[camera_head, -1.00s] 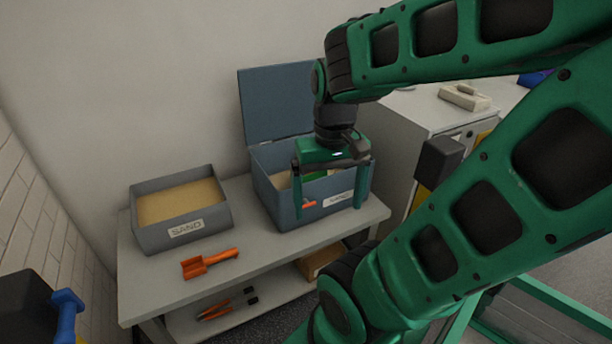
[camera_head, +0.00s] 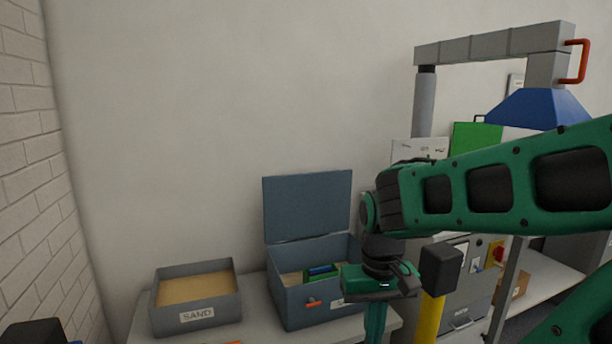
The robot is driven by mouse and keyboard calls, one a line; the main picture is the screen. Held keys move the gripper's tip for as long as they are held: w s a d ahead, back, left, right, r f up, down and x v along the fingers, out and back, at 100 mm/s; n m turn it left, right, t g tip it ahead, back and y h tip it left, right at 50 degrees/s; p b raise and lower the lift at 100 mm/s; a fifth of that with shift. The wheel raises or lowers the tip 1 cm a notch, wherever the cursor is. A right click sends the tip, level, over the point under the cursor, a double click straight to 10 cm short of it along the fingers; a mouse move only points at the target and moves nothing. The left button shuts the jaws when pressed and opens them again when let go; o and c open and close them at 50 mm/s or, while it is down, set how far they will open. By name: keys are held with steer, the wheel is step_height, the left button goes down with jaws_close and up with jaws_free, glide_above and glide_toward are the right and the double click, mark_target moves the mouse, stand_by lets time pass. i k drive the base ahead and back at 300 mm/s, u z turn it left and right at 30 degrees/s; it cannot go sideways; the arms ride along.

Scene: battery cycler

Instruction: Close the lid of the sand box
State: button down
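The lidded blue-grey sand box (camera_head: 290,305) stands on the bench with its lid (camera_head: 308,205) raised upright at the back near the wall. An orange latch (camera_head: 313,303) and a white label, partly covered by my gripper, are on its front. A green and blue item (camera_head: 322,271) lies on the sand inside. My gripper (camera_head: 375,324) points down at the box's front right, apart from the lid. One green finger shape shows, cut off by the lower picture edge, so its opening is unclear.
An open tray (camera_head: 197,317) labelled SAND stands left of the box on the bench. To the right are a grey cabinet (camera_head: 462,290), a yellow post (camera_head: 428,318) and a blue hood (camera_head: 535,108) on a grey arm. The wall above the lid is clear.

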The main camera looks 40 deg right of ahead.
mark_target(296, 205)
steer(key=z, duration=0.3)
steer(key=i, duration=1.2)
steer(key=z, duration=0.3)
